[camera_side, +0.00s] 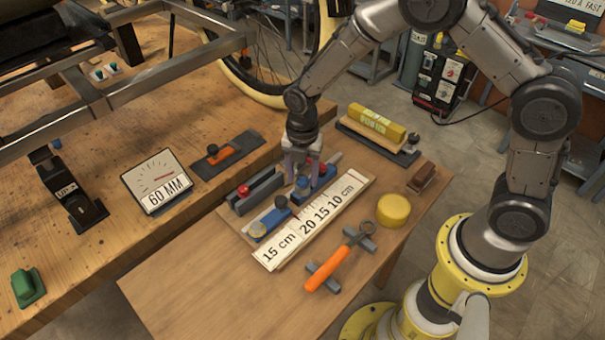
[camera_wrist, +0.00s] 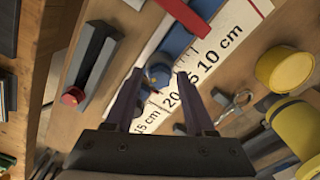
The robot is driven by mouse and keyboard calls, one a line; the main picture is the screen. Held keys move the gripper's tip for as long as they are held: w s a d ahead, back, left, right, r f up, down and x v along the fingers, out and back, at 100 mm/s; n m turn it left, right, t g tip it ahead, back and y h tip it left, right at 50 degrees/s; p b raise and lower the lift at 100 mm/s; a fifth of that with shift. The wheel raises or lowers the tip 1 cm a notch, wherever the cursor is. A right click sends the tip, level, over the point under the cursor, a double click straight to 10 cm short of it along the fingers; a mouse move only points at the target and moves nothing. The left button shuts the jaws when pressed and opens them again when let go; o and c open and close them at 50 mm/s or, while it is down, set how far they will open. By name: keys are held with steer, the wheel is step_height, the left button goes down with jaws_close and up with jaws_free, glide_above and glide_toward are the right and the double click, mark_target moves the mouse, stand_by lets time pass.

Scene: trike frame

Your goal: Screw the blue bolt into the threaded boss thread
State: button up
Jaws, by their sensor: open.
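In the side view my gripper (camera_side: 302,177) points down over the small table, low above a blue piece (camera_side: 303,194) beside the printed scale. The fingers partly hide that piece. I cannot pick out the threaded boss for certain in either view.
A grey bar with a red knob (camera_side: 244,190) stands left of my gripper. The white scale board (camera_side: 290,244), an orange-handled tool (camera_side: 326,274), a yellow round tin (camera_side: 393,210) and a yellow block (camera_side: 376,123) are nearby. The small table's front left is clear. A metal frame (camera_side: 150,84) stands over the left bench.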

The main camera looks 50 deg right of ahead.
steer(key=c, duration=0.8)
steer(key=shift+o, duration=0.2)
steer(key=shift+m, duration=0.9)
steer(key=shift+m, duration=0.8)
steer(key=shift+m, duration=0.9)
